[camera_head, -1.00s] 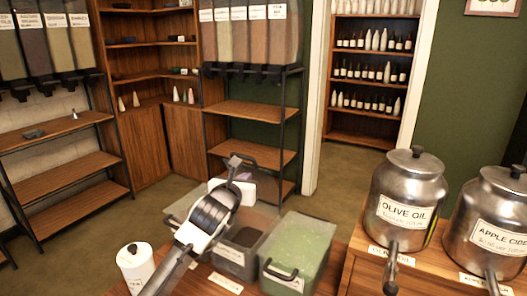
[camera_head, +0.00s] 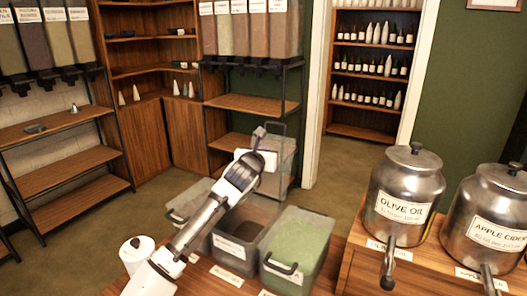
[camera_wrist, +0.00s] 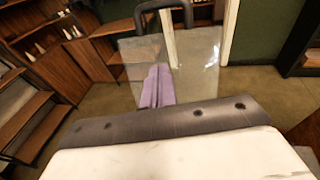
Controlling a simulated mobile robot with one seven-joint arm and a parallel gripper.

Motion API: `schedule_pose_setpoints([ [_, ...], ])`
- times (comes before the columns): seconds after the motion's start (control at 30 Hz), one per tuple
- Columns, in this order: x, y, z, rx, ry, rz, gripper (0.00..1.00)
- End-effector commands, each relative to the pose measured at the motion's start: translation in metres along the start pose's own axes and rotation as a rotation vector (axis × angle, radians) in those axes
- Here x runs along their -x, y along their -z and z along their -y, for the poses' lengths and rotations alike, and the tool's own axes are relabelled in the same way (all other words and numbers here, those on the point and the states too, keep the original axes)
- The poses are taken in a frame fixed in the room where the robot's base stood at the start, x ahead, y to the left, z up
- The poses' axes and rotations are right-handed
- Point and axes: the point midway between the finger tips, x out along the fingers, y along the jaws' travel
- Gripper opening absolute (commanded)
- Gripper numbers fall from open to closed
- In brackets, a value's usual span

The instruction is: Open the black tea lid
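The black tea bin (camera_head: 240,235) is the middle clear bin in the head view, with dark contents inside. Its clear lid (camera_head: 283,165) stands raised, about upright, at the back of the bins with its dark handle at the top. In the wrist view the lid (camera_wrist: 205,62) is a see-through panel, and its handle (camera_wrist: 163,10) shows at the top edge. My gripper (camera_head: 260,132) is raised beside the lid on its left. In the wrist view my gripper's purple fingers (camera_wrist: 159,68) are together with nothing seen between them. They overlap the lid; I cannot tell whether they touch it.
A bin with green contents (camera_head: 300,240) stands to the right, and another bin (camera_head: 188,200) is partly hidden left of my arm. Metal olive oil (camera_head: 404,207) and apple cider (camera_head: 487,228) dispensers are at the right.

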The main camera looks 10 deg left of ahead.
Motion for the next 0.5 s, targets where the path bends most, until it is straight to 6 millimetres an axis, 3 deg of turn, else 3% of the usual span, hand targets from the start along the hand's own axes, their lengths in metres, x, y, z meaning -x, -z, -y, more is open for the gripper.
schedule_pose_setpoints([
  [0.17,0.004,0.001,-0.002,0.000,-0.001,0.001,0.00],
  [0.5,0.051,0.009,-0.015,0.000,-0.002,0.001,0.00],
])
